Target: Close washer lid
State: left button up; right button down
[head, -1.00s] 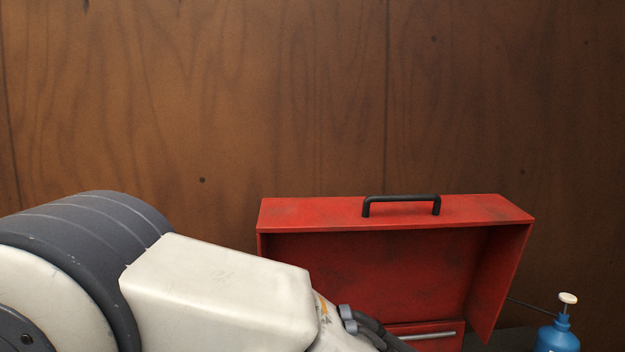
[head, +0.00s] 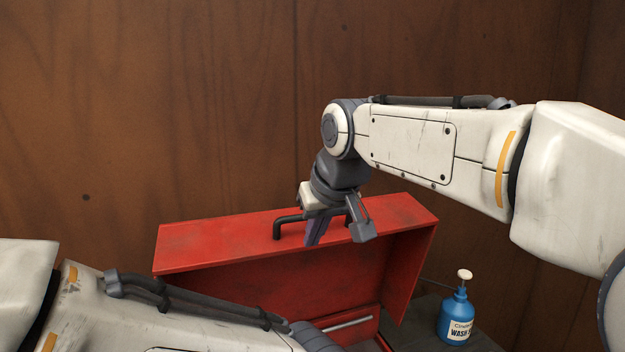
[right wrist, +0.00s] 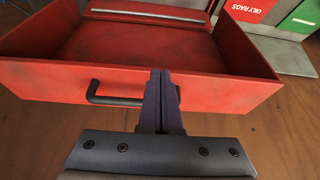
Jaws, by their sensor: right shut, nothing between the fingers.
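The red washer lid (head: 210,245) stands raised and open, its black handle (head: 278,228) on the upper panel. The lid and handle also show in the right wrist view, the lid panel (right wrist: 225,92) beyond the fingers and the handle (right wrist: 115,100) left of them. My right gripper (head: 314,238) is shut and empty, pointing down over the lid panel by the handle's right end. Its closed fingers (right wrist: 160,80) overlap that end in the right wrist view; I cannot tell whether they touch. My left arm crosses the lower left; its gripper is out of frame.
A blue wash bottle (head: 456,318) with a pale top stands right of the washer on a dark surface. A wooden wall (head: 150,100) is behind. Red and green labelled bins (right wrist: 252,10) show in the right wrist view.

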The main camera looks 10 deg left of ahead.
jog(key=w+a+r+t+p, duration=0.25)
jog(key=w+r, duration=0.35)
jog(key=r, duration=0.5)
jog(key=p, duration=0.4)
send_over(300, 234)
jog(key=w+a, duration=0.2)
jog(key=w, duration=0.1)
jog(key=shift+g+y, duration=0.35)
jog(key=shift+y, duration=0.05)
jog(key=f, duration=0.7)
jog(key=shift+s+d, duration=0.15)
jog(key=shift+s, duration=0.05)
jog(key=shift+s+d+f+p, duration=0.15)
jog(key=shift+s+d+f, duration=0.15)
jog(key=shift+s, duration=0.15)
jog(key=shift+s+d+f+p, duration=0.15)
jog(key=shift+s+d+f, duration=0.15)
jog(key=shift+s, duration=0.15)
jog(key=shift+s+d+f, duration=0.2)
jog(key=shift+s+f, duration=0.1)
jog(key=shift+s, duration=0.05)
jog(key=shift+s+d, duration=0.2)
jog(key=shift+s, duration=0.05)
pick_arm(q)
notch_tip(300, 234, up, 9)
pick_arm(e)
jog(key=shift+f, duration=0.1)
